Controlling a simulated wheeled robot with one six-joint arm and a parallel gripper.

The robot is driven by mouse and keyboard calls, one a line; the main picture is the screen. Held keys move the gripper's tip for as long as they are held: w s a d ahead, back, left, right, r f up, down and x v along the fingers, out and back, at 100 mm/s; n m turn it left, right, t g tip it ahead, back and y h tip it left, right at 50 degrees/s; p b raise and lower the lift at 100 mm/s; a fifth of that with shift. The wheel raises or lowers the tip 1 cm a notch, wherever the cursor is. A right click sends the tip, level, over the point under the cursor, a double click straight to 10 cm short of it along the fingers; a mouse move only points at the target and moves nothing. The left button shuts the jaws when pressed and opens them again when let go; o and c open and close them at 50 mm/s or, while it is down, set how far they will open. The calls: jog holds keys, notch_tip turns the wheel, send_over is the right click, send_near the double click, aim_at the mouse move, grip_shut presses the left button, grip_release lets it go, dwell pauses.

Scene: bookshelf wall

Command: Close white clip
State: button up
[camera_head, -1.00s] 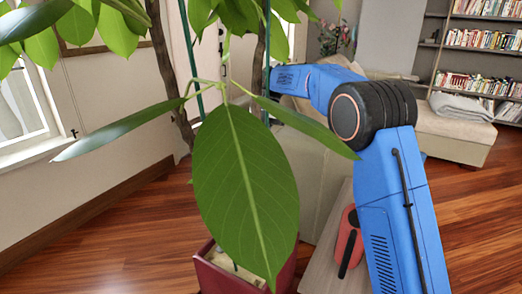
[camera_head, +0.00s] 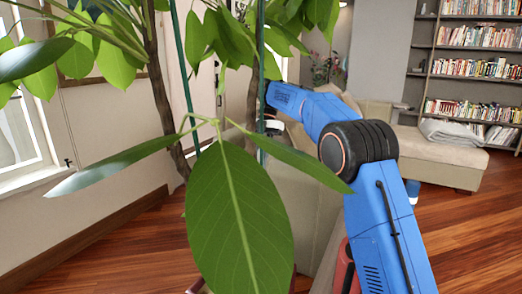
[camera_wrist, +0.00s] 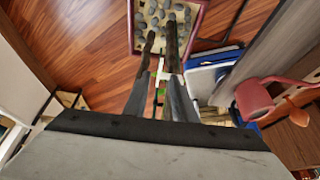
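My gripper (camera_wrist: 160,105) shows in the wrist view as two grey fingers, apart, with a gap between them. Two brown plant trunks (camera_wrist: 171,48) rise from the pot, just past the fingertips. A small pale spot (camera_wrist: 160,67) lies between the trunks, near a thin green stake; I cannot tell whether it is the white clip. In the head view, the potted plant (camera_head: 238,215) with large green leaves fills the middle. Two green stakes (camera_head: 185,75) stand among its stems. My blue arm reaches behind the right stake, and its end is hidden by leaves and trunk.
The plant's red pot (camera_wrist: 200,20) holds grey stones. A red watering can (camera_wrist: 258,100) stands at the right in the wrist view, beside blue and white items (camera_wrist: 208,75). A sofa (camera_head: 430,155) and bookshelf (camera_head: 470,65) are behind. Wooden floor is open at right.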

jog(key=v, duration=0.4)
jog(key=shift+d+r, duration=0.1)
jog(key=shift+r, duration=0.1)
jog(key=s+d+r+m+t, duration=0.2)
jog(key=s+d+m+t, duration=0.1)
jog(key=s+d+m, duration=0.65)
jog(key=s+d+r+m+t, duration=0.2)
jog(key=s+d+m, duration=0.5)
jog(key=s+d, duration=0.5)
jog(key=s+d+f+m+t, duration=0.1)
jog(key=s+d+f+m, duration=0.2)
jog(key=s+f, duration=0.3)
jog(key=s+d+f+m+t+h, duration=0.1)
jog(key=s+f+m, duration=0.5)
jog(key=s, duration=0.6)
jog(key=s+d+f+m+t+h, duration=0.1)
jog(key=s+d+f+m+t, duration=0.1)
jog(key=s+d+f+m, duration=0.2)
jog(key=s+f+m, duration=0.1)
jog(key=s+f, duration=0.2)
jog(key=s, duration=0.3)
jog(key=shift+d+f, duration=0.2)
jog(key=shift+d, duration=0.15)
